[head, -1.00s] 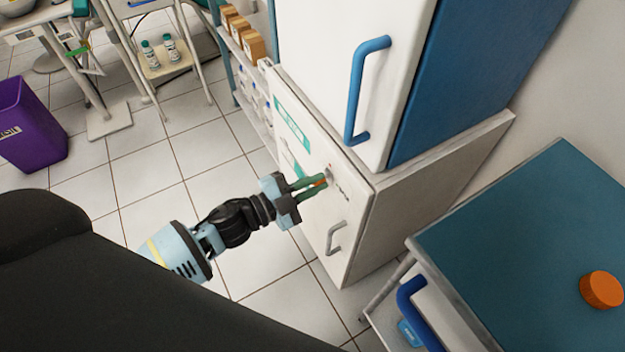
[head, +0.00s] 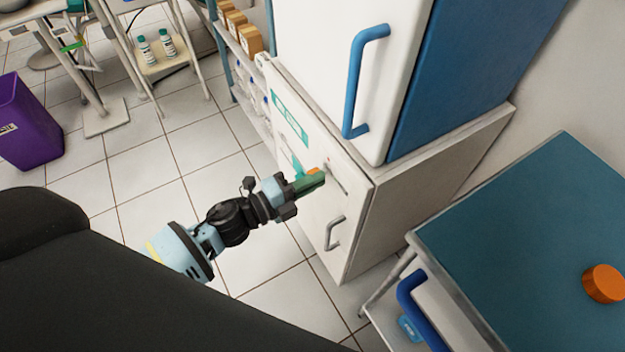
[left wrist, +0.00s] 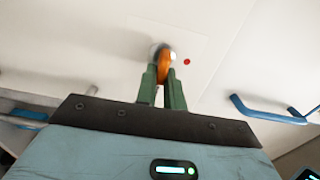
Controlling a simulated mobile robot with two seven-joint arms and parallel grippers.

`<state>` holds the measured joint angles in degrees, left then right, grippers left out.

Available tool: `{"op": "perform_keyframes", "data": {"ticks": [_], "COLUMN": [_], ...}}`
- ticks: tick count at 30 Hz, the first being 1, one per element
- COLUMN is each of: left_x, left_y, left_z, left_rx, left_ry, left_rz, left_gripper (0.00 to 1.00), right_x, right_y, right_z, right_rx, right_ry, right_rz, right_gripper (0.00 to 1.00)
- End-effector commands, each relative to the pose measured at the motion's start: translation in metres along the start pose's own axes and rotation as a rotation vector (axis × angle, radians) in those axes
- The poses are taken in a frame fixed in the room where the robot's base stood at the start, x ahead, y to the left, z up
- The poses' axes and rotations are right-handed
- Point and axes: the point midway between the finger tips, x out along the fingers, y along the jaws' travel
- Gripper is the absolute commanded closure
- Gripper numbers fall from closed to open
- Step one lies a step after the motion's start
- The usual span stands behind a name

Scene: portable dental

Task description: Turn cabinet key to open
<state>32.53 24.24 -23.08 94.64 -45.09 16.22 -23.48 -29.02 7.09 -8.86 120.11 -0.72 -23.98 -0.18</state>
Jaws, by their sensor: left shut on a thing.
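The white lower cabinet (head: 350,205) stands in the middle of the head view, with its door front facing left. My left gripper (head: 312,180) is at the upper part of that door. In the left wrist view, the green fingers of my left gripper (left wrist: 161,88) are shut on an orange key (left wrist: 164,65). The key sits at a round metal lock (left wrist: 158,50) on the door, with a red dot beside it. Only a bit of the orange key (head: 314,171) shows in the head view. The cabinet door looks closed. My right gripper is not in view.
A grey handle (head: 334,233) is lower on the door. Above stands a white and blue cabinet with a blue handle (head: 357,80). A blue-topped cart (head: 510,240) with an orange round object (head: 603,284) is at right.

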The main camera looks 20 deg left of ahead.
Motion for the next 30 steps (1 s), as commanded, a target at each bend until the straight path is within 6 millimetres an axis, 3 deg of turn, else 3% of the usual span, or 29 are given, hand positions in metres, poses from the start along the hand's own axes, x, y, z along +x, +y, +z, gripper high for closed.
{"op": "perform_keyframes", "data": {"ticks": [17, 18, 22, 30], "left_x": [-0.0001, -0.0001, -0.0001, -0.0006], "left_y": [0.0004, 0.0004, 0.0004, 0.0005], "left_z": [0.0001, 0.0000, 0.0001, 0.0001], "left_rx": [0.029, 0.029, 0.028, 0.027], "left_ry": [0.000, 0.000, 0.000, 0.000], "left_rz": [0.000, 0.000, 0.000, 0.000], "left_gripper": [1.00, 0.85, 0.68, 0.68], "right_x": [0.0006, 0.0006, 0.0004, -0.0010], "right_y": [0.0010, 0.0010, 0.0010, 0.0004], "right_z": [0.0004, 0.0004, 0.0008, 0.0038], "right_rx": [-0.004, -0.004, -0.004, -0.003], "right_ry": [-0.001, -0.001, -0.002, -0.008], "right_rz": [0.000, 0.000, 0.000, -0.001], "right_gripper": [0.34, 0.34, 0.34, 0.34]}}
